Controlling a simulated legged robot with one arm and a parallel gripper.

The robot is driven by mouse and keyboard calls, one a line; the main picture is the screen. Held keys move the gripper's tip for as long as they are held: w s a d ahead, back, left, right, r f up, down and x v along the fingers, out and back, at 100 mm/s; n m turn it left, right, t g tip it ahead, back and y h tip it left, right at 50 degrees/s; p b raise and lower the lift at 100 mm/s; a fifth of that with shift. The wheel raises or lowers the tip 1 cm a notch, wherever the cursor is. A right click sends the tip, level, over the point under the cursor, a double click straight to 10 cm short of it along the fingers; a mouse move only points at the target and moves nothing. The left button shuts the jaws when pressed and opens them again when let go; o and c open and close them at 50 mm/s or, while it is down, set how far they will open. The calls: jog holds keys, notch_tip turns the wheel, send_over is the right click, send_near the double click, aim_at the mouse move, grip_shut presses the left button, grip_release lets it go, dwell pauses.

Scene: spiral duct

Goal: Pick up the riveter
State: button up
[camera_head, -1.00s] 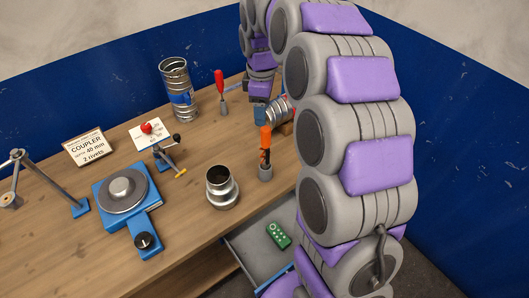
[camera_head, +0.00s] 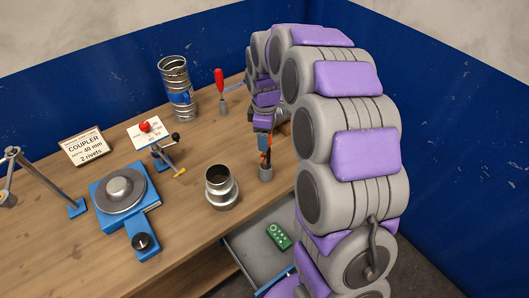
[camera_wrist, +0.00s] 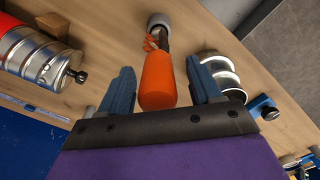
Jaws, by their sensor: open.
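The riveter appears to be the orange-handled tool (camera_wrist: 158,82), standing upright in a small grey cup (camera_head: 265,173) near the front edge of the bench. In the head view my gripper (camera_head: 264,143) is at the tool's upper end and hides most of the orange handle. In the wrist view my gripper (camera_wrist: 160,70) is open, with one blue finger on each side of the handle. The handle's end lies between the fingers, with a gap visible on the left; the right finger is close to it. The grey cup also shows in the wrist view (camera_wrist: 160,21).
A silver duct fitting (camera_head: 220,187) stands left of the cup. A tall duct piece (camera_head: 177,88) and a red-handled tool (camera_head: 219,82) stand farther back. A blue turntable device (camera_head: 123,192) is at left. An open drawer (camera_head: 258,262) holds a green item (camera_head: 278,235).

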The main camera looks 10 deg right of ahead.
jog(key=shift+d, duration=0.45)
jog(key=c, duration=0.3)
jog(key=shift+a, duration=0.3)
jog(key=c, duration=0.7)
grip_shut()
jog(key=shift+d, duration=0.1)
jog(key=shift+r, duration=0.1)
